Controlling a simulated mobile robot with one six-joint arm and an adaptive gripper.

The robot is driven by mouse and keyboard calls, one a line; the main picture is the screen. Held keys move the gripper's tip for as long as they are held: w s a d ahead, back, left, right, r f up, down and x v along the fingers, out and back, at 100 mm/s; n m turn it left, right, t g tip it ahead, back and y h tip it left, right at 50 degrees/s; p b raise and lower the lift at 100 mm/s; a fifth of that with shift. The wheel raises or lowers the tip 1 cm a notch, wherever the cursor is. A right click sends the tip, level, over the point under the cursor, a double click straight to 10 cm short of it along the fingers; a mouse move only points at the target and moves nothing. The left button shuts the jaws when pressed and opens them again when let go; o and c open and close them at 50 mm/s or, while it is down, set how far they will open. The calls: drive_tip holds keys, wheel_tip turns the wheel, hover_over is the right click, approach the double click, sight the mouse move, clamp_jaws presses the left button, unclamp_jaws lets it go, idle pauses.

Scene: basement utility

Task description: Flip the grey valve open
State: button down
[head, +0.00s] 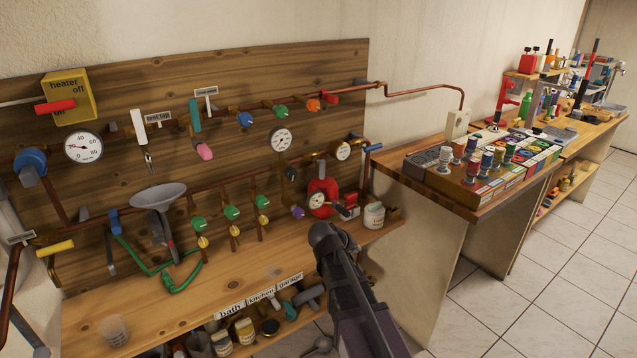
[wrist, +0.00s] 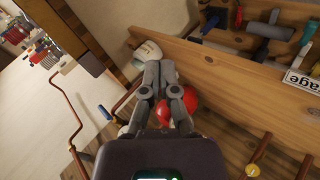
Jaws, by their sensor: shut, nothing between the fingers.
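Several valves with coloured handles sit on copper pipes on the wooden board. A dark grey lever (head: 110,254) hangs at the lower left, beside a blue handle. A small grey upright part (head: 322,170) shows above the red round tank (head: 324,190). I cannot tell for sure which is the grey valve, or its position. My gripper (wrist: 163,68) is shut and empty in the wrist view, with its fingers together in front of the red tank (wrist: 180,105). In the head view my arm reaches up near the tank; its fingertips are hard to make out.
A white bucket (head: 374,216) stands right of the tank and close to my fingers in the wrist view (wrist: 147,54). A blue-handled pipe (head: 373,148) sticks out at the board's right edge. Tiled floor is clear at right.

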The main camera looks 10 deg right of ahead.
drive_tip(key=w+a+r+n+t+h+b, duration=0.1)
drive_tip(key=w+a+r+n+t, duration=0.1)
drive_tip(key=w, duration=0.3)
drive_tip(key=w+a+r+n+t+h+b, duration=0.1)
drive_tip(key=w+a+r+n+t, duration=0.15)
drive_tip(key=w, duration=0.25)
drive_tip(key=n+t+b, duration=0.3)
drive_tip(key=n+t, duration=0.2)
drive_tip(key=t, duration=0.1)
approach(320, 174)
drive_tip(key=v, duration=0.6)
drive_tip(key=shift+s+d+r+y, duration=0.2)
drive_tip(key=shift+s+r+y, duration=0.05)
drive_tip(key=shift+r+y, duration=0.15)
drive_tip(key=shift+w, duration=0.15)
drive_tip(key=x, duration=1.3)
drive_tip(key=shift+w+d+f, duration=0.15)
drive_tip(key=shift+w+d, duration=0.15)
drive_tip(key=shift+a, duration=0.15)
